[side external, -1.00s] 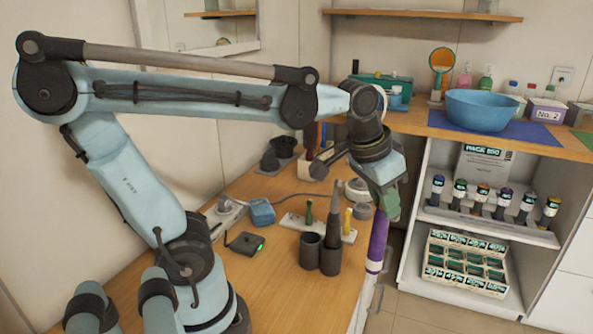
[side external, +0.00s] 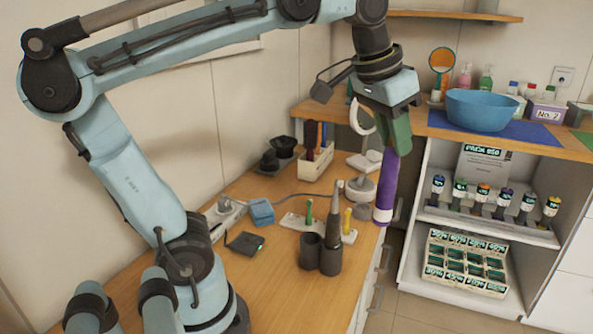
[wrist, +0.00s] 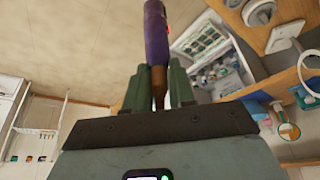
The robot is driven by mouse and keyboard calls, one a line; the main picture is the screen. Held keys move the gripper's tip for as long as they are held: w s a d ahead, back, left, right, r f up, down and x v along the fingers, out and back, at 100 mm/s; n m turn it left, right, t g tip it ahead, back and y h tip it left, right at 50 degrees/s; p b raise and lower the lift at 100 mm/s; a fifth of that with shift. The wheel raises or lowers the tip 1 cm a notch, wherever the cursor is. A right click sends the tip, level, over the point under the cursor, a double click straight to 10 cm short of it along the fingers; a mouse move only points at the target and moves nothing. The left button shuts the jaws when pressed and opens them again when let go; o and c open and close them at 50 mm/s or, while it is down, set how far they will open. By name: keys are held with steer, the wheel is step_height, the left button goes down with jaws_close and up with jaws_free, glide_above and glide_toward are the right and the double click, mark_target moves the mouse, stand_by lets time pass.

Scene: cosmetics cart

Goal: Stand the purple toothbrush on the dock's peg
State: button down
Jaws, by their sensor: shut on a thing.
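My gripper (side external: 396,140) is shut on the purple toothbrush (side external: 389,184), which hangs almost upright below it. The toothbrush has a pale band near its low end. In the wrist view the purple handle (wrist: 156,35) extends beyond the fingers (wrist: 160,88); its narrow brownish part lies between them. In the side view it hangs in front of the desk's right edge, apart from the desk things. A round pale piece (side external: 360,189) with a cable running towards it stands just left of the toothbrush. I cannot tell whether it is the dock; no peg shows clearly.
A white rack (side external: 294,220) with green and yellow pieces stands mid-desk, behind two dark cups (side external: 320,258) and a tall grey item (side external: 334,217). A dark pad (side external: 245,243) with a green light lies left. A brush box (side external: 316,180) is behind. The front desk is clear.

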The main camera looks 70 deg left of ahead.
step_height(320, 180, up, 12)
steer(key=shift+f, duration=0.1)
steer(key=shift+a, duration=0.2)
steer(key=s+a+n+g+y, duration=0.4)
steer(key=s+a+n+g, duration=0.2)
steer(key=s+a+n, duration=1.5)
step_height(320, 180, down, 18)
steer(key=shift+d, duration=0.3)
steer(key=shift+w, duration=0.1)
steer(key=shift+f, duration=4.05)
steer(key=c, duration=0.9)
jaws_free()
